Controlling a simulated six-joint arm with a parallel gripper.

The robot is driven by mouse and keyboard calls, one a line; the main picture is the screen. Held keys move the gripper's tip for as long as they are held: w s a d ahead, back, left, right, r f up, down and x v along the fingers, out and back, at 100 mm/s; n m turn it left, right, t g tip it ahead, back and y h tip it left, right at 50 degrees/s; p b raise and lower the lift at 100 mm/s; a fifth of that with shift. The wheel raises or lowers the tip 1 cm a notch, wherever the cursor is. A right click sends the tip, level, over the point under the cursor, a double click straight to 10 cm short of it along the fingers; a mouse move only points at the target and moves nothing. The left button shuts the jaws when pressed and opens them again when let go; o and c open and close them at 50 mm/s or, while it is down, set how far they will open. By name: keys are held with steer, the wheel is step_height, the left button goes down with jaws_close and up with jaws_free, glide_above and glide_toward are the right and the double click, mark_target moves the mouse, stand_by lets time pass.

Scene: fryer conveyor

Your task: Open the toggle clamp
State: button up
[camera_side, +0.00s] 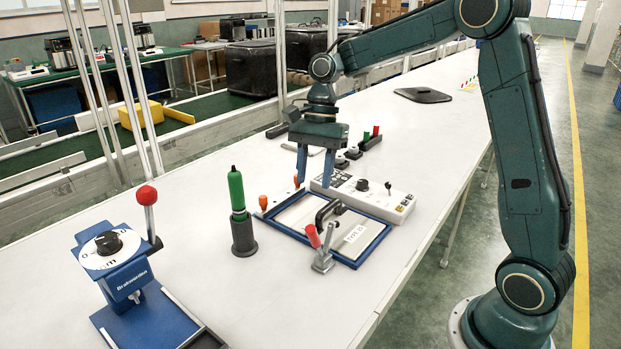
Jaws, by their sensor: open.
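The toggle clamp (323,262) stands at the near corner of a blue-framed tray (357,263) on the white table. It has a metal base and a red handle grip (313,236) that points up and leans left. A metal lever also rises beside the grip. I cannot tell from this view whether the clamp is locked. My gripper (314,183) points down, with its two fingers apart and nothing between them. It hangs behind the clamp in the picture, above the tray's far side, and is apart from the clamp.
A black handle (330,210) and a white label (354,233) are on the tray. A green-handled tool in a dark holder (243,235) stands left of it. A white control box (368,195) lies behind. A blue device with a red-knobbed lever (118,262) stands at front left.

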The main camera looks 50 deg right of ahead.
steer(key=s+d+r+n+t+h, duration=0.1)
steer(key=s+d+r+h, duration=0.2)
steer(key=d, duration=0.4)
steer(key=s+d+r+n+t+h, duration=0.1)
steer(key=s+d+r+h, duration=0.3)
steer(key=d+r, duration=0.4)
steer(key=shift+s+r+n, duration=0.25)
steer(key=shift+s+n, duration=0.25)
steer(key=shift+n, duration=0.3)
stand_by(0.5)
steer(key=w+a+f+m+y, duration=0.1)
steer(key=w+a+f, duration=0.1)
steer(key=a, duration=0.4)
steer(key=w+a+f+m+g+y, duration=0.1)
steer(key=w+a+f, duration=0.1)
steer(key=a+f, duration=0.2)
steer(key=w+a+f+m+y, duration=0.1)
steer(key=a+f, duration=0.2)
steer(key=a, duration=0.7)
steer(key=shift+w+f+m+g+y, duration=0.25)
steer(key=shift+w+m+g+y, duration=0.05)
steer(key=shift+w+g, duration=0.1)
steer(key=shift+d+f, duration=0.1)
